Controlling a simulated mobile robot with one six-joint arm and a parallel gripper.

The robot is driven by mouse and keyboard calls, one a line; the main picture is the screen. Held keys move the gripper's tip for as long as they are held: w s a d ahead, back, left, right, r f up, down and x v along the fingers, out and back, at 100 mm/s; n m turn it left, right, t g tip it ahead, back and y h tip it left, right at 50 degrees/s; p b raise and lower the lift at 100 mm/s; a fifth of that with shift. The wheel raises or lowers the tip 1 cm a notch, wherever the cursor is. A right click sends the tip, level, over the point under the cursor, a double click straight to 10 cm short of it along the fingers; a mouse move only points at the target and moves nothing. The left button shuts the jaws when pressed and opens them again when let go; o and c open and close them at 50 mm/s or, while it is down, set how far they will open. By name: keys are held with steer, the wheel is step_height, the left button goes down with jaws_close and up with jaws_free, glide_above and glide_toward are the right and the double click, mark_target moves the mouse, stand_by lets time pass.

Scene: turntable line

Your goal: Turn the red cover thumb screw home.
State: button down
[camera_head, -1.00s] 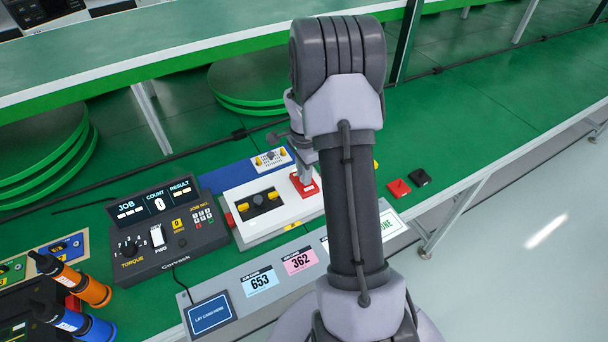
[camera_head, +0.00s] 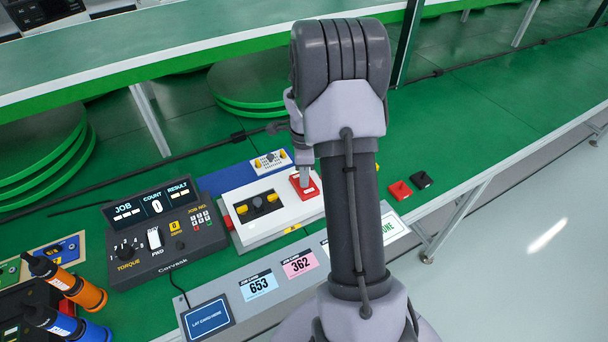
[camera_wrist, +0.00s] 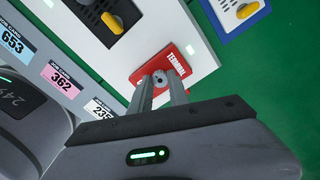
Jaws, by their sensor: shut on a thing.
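The red cover (camera_head: 302,186) lies on the right part of a white unit. It also shows in the wrist view (camera_wrist: 176,58), with white lettering that seems to read "TERMINAL". A small grey round thumb screw (camera_wrist: 160,78) sits on the cover, between the tips of my gripper (camera_wrist: 160,88). The two grey fingers reach down to the cover and are shut on the screw. In the head view my gripper (camera_head: 305,178) stands over the red cover, and my arm hides part of the unit's right side.
The white unit (camera_head: 265,232) carries a black panel (camera_head: 240,217) with yellow knobs. A torque controller (camera_head: 200,240) stands to its left. Job cards 653 (camera_head: 258,285) and 362 (camera_head: 300,264) lie in front. Loose red (camera_head: 401,190) and black (camera_head: 420,179) pieces lie to the right on open green surface.

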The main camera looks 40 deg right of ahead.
steer(key=shift+w+d+r, duration=0.1)
steer(key=shift+r, duration=0.05)
steer(key=c, duration=1.2)
jaws_free()
steer(key=shift+c, duration=0.2)
step_height(320, 180, up, 17)
steer(key=p, duration=0.6)
steer(key=shift+r+p, duration=0.15)
steer(key=shift+p, duration=0.15)
steer(key=s+a+r+n+t, duration=0.1)
steer(key=s+a+r+n, duration=0.1)
steer(key=a+r+n, duration=0.35)
steer(key=s+a+r+n+t, duration=0.1)
steer(key=s+a+r+n, duration=0.2)
steer(key=a, duration=0.6)
steer(key=s+a+r+n+t, duration=0.2)
steer(key=a+r+n, duration=0.2)
steer(key=a, duration=0.3)
steer(key=s+a+n+t+y, duration=0.1)
steer(key=s+a+n+y, duration=0.1)
steer(key=s+a+n, duration=0.7)
steer(key=shift+s+f+t+b, duration=0.25)
steer(key=shift+s+t+b, duration=0.2)
steer(key=shift+s, duration=0.6)
